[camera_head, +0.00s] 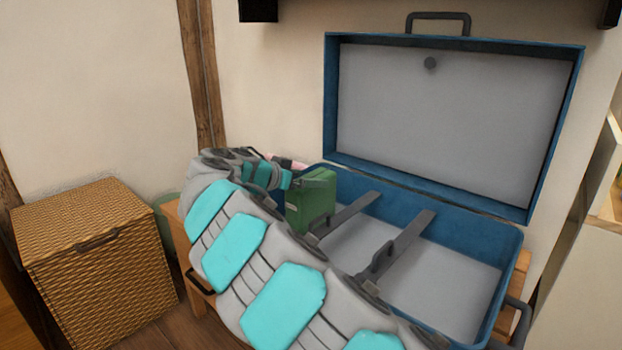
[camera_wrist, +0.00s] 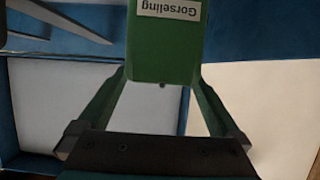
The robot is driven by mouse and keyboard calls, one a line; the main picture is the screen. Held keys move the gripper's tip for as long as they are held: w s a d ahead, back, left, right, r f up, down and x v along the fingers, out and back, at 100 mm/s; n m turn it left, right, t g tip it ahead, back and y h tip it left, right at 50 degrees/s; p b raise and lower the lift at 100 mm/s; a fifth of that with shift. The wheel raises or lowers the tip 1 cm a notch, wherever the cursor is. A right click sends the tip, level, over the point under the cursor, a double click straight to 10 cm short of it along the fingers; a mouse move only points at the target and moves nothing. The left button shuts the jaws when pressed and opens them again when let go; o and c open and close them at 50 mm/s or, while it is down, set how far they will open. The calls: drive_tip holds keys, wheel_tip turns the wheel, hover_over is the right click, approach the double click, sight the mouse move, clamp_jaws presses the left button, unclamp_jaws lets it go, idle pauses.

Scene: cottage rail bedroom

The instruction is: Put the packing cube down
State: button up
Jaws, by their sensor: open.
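The packing cube is a green block (camera_head: 312,203) at the left end of the open blue suitcase (camera_head: 480,238) in the head view. It looks upright; its base is partly hidden, so I cannot tell whether it rests on the suitcase floor. In the wrist view the green cube (camera_wrist: 165,48) shows a white label reading "Gorseling", upside down. My gripper (camera_wrist: 162,78) is open, with one finger on each side of the cube's near end. In the head view my gripper (camera_head: 297,183) is at the cube's upper left, partly hidden.
Two grey dividers (camera_head: 403,243) cross the suitcase; its middle and right parts are empty. The lid (camera_head: 450,110) stands open against the wall. The suitcase sits on a wooden bench (camera_head: 178,235). A wicker hamper (camera_head: 95,265) stands at left. A pink item (camera_head: 288,162) shows behind my wrist.

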drive_tip(key=v, duration=1)
